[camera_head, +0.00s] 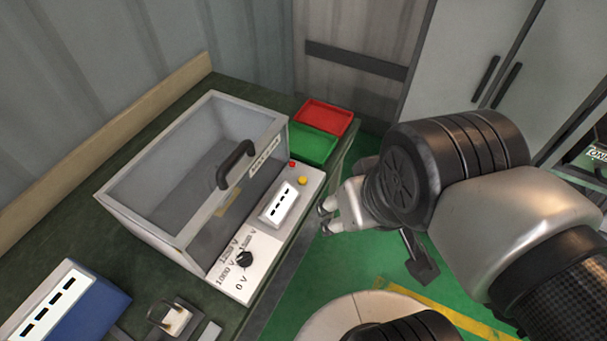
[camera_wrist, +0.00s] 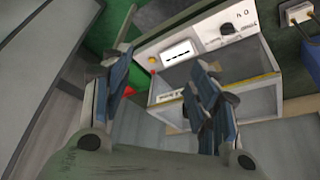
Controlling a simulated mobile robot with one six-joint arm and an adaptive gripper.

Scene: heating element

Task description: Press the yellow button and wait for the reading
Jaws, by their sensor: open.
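The yellow button (camera_head: 302,181) is on the white control panel at the front of a clear-sided box, close to a small red button (camera_head: 292,164). It also shows in the wrist view (camera_wrist: 152,59), near the left end of the panel. The display (camera_head: 279,203) beside it shows only dashes; it also shows in the wrist view (camera_wrist: 179,53). My gripper (camera_head: 326,217) is in the air to the right of the panel, apart from the button. In the wrist view its fingers (camera_wrist: 160,75) are spread wide with nothing between them.
The clear box (camera_head: 150,233) has a black handle (camera_head: 236,164). A black knob (camera_head: 244,259) is on the panel. Red (camera_head: 325,116) and green (camera_head: 312,144) trays lie behind it. A blue meter (camera_head: 62,305) and a socket block (camera_head: 175,318) are at the front left. Open green floor lies right of the table.

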